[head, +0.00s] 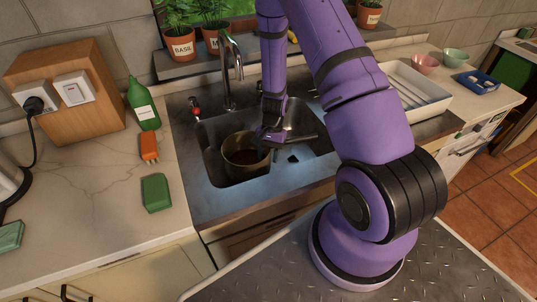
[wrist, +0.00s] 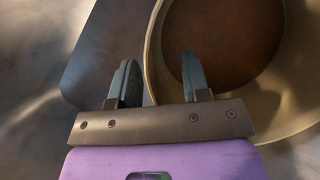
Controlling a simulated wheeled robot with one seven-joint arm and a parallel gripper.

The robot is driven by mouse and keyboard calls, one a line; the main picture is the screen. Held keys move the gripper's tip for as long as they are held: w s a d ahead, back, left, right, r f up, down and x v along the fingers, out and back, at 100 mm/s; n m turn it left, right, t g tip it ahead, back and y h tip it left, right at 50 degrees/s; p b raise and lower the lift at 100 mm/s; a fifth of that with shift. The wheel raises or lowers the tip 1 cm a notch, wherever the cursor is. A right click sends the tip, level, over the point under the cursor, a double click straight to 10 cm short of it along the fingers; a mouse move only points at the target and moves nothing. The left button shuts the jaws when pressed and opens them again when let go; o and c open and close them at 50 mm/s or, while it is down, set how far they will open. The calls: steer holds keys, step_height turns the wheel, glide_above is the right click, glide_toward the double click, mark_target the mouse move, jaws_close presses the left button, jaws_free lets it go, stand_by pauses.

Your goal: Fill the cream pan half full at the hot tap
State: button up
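The cream pan (head: 231,162) sits in the left part of the sink, looking dull tan in this light, with a brown inside. The wrist view shows its curved rim and wall (wrist: 153,60) close up. My gripper (head: 266,138) is at the pan's right side; in the wrist view its fingers (wrist: 158,82) are apart, with the pan wall between them and a gap on each side. A grey bar, perhaps the pan's handle, shows right of the gripper. The tap (head: 228,75) arches above the pan, with a red knob (head: 195,108) at its left. No water stream shows.
A green bottle (head: 144,108), orange item (head: 149,147) and green block (head: 156,193) stand on the left counter. A white tray (head: 418,98) is at right, partly behind my arm. Potted herbs (head: 180,47) stand behind the sink.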

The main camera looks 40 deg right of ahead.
steer(key=v, duration=1)
steer(key=shift+d+r, duration=0.1)
steer(key=shift+r, duration=0.3)
